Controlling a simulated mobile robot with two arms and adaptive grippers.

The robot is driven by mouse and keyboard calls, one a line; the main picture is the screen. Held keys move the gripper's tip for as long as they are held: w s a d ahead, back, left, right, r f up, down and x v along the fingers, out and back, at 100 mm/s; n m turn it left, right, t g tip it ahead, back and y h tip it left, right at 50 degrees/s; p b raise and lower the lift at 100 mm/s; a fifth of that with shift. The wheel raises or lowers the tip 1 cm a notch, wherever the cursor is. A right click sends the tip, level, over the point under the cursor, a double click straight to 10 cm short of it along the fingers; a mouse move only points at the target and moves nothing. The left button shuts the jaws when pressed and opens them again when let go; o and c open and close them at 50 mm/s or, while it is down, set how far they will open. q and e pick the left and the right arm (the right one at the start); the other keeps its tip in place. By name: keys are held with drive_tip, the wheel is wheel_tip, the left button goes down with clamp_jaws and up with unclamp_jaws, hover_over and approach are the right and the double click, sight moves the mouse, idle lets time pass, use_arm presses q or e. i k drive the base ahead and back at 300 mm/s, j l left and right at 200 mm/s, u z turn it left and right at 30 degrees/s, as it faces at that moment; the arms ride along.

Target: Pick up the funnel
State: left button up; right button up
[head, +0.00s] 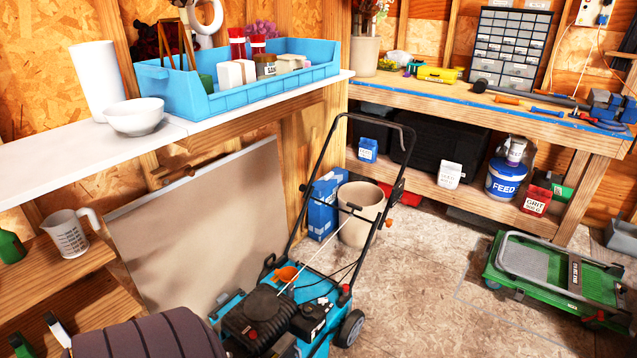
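A small orange cup-shaped thing (286,274), which looks like the funnel, sits on the blue and black lawn mower (268,315) at the lower middle of the head view. It is at the rear left of the mower's engine deck, by the foot of the handle. It is too small to tell whether its spout is set into an opening. Neither of my grippers can be made out in this view.
The mower's black handle (338,118) rises behind the orange thing. A beige bin (361,214) and a blue box (323,204) stand behind the mower. A white shelf (40,160) is at left, a dark ribbed rounded thing (150,338) at lower left.

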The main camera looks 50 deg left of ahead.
sight(285, 275)
drive_tip(key=i+u, duration=0.3)
drive_tip(key=i, duration=0.15)
drive_tip(key=i+l+u, duration=0.25)
drive_tip(key=i, duration=0.15)
drive_tip(key=i+l+u, duration=0.15)
drive_tip(key=i+u, duration=0.15)
drive_tip(key=i, duration=0.1)
